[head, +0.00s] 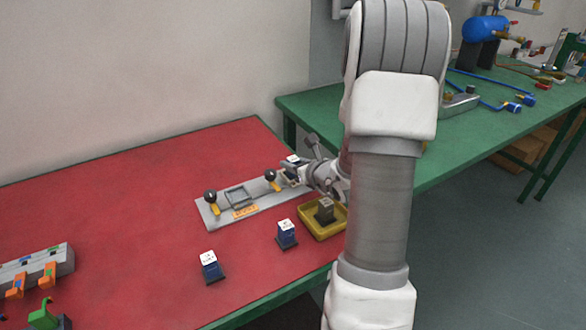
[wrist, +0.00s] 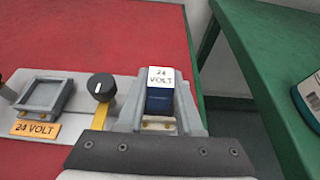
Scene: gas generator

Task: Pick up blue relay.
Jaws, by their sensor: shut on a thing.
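A blue relay (wrist: 160,98) with a white "24 VOLT" top stands upright between the grey fingers of my gripper (wrist: 160,88) in the wrist view. The gripper is shut on it. In the head view my gripper (head: 301,170) is at the right end of the grey panel (head: 228,213), and the relay's white top (head: 293,158) just shows. Whether the relay still touches the panel is hidden. Two other blue relays (head: 287,234) (head: 209,266) stand upright on the red table in front of the panel.
The panel carries an empty square socket (wrist: 45,94), an orange "24 VOLT" label (wrist: 36,128) and black-knobbed levers (wrist: 102,87). A yellow tray (head: 308,226) holds a dark grey block (head: 325,209). A green table (head: 460,140) stands to the right. The red table's back left is clear.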

